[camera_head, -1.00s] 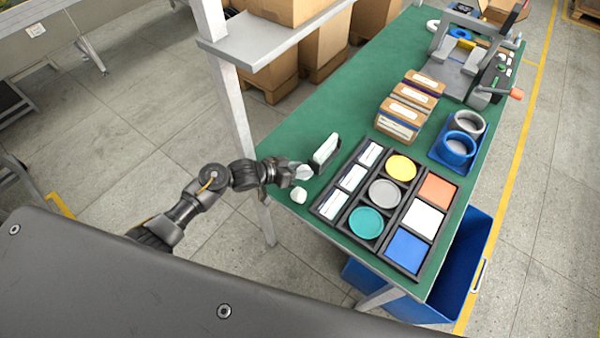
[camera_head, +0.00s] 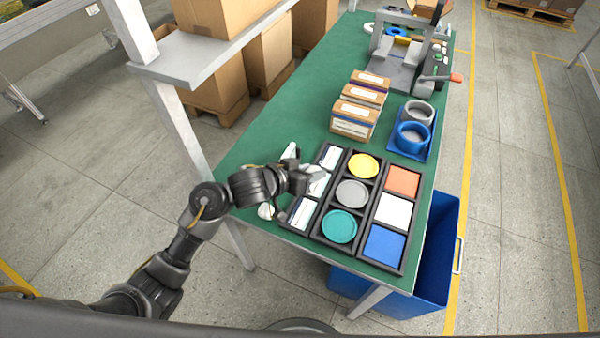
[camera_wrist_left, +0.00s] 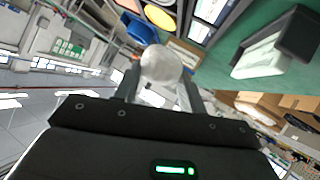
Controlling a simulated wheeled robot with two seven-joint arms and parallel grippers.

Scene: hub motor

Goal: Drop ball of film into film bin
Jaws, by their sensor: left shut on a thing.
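A whitish, translucent ball of film (camera_wrist_left: 162,66) is held between the fingers of my left gripper (camera_wrist_left: 160,88). In the head view my left gripper (camera_head: 314,180) is over the left part of the black sorting tray (camera_head: 352,250), and the ball (camera_head: 319,174) shows pale at its tips. The gripper is shut on the ball. A blue open bin (camera_head: 432,262) stands on the floor by the table's right front corner; its inside is partly hidden by the table. My right gripper is not in view.
The tray holds coloured discs, square pads and white cards on the green table (camera_head: 290,110). A small white lump (camera_head: 267,210) lies at the table's left front edge. Cardboard boxes (camera_head: 356,112) and a blue tray with rings (camera_head: 410,150) stand further back. A shelf post (camera_head: 165,100) rises at left.

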